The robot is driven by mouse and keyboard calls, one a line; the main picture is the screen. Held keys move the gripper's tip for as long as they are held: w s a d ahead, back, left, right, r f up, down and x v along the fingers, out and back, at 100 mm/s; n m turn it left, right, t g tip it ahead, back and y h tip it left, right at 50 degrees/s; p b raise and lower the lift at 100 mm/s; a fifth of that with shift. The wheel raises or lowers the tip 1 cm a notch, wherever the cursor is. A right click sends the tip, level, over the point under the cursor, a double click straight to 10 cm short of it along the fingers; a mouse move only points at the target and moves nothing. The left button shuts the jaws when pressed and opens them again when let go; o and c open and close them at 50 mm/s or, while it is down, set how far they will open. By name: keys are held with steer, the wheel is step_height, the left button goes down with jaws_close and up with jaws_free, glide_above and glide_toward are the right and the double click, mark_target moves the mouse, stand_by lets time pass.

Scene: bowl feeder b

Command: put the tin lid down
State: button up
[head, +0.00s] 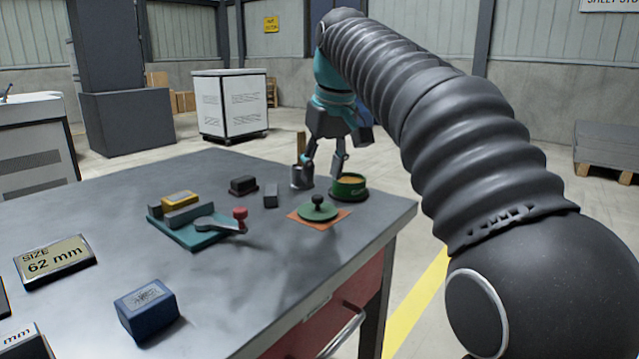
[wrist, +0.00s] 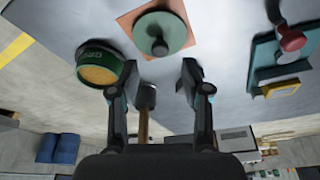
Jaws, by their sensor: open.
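The green tin lid (head: 318,210) with a dark round knob lies on an orange square mat (head: 338,217) near the table's right edge. In the wrist view the lid (wrist: 150,27) is knob up, with the mat around it. The open green tin (head: 349,188) stands just behind the lid, and its tan contents show; it also appears in the wrist view (wrist: 95,73). My gripper (head: 323,180) is open and empty, above the table behind the lid and near the tin. In the wrist view my spread fingertips (wrist: 150,82) are apart from the lid.
A grey cylinder with a wooden handle (head: 301,176) stands left of the tin. Dark blocks (head: 243,185) and a teal fixture with a red knob (head: 185,235) are further left. A blue box (head: 147,309) and a size sign (head: 55,261) are nearer. The front right tabletop is clear.

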steer(key=p+v, duration=0.1)
steer(key=v, duration=0.4)
steer(key=shift+r, duration=0.35)
steer(key=s+d+f+m+t, duration=0.2)
steer(key=s+d+f+m, duration=0.2)
steer(key=s+d+f, duration=0.75)
steer(key=s+d+f+m, duration=0.1)
steer(key=s+f, duration=0.6)
steer(key=f, duration=0.1)
steer(key=s+d+f+m+h, duration=0.1)
steer(key=s+d+f, duration=0.1)
steer(key=s+f, duration=0.5)
steer(key=shift+d+f+t+h, duration=0.3)
steer(key=shift+f+t, duration=0.1)
steer(key=shift+f, duration=0.15)
